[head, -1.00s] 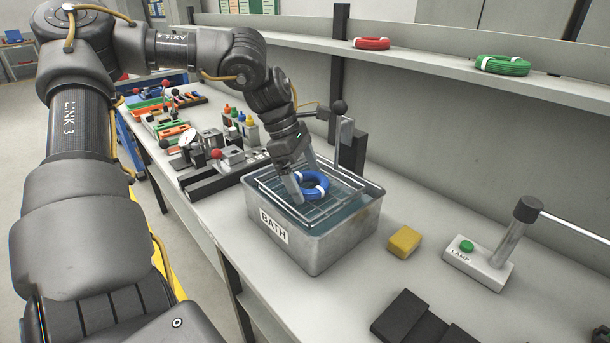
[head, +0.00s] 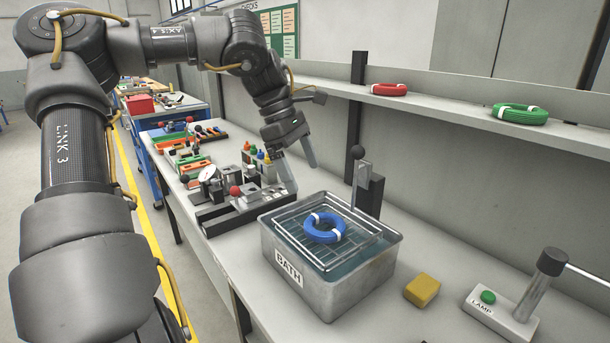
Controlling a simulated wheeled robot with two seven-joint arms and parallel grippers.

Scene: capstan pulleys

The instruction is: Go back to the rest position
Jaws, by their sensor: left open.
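My left gripper (head: 299,170) is open and empty. It hangs in the air above the workbench, up and to the left of the blue ring and apart from it. The blue ring (head: 325,227), a coil with white bands, lies on the wire rack (head: 287,222) in the grey metal bath (head: 340,293). My left arm comes in from the left edge and bends over the bench. My right gripper is not in view.
A lever on a dark post (head: 368,188) stands behind the bath. A yellow block (head: 422,289) and a lamp base (head: 500,313) are to its right. Fixtures and small bottles crowd the bench at left. A shelf (head: 430,104) holds a red coil (head: 388,89) and a green coil (head: 519,114).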

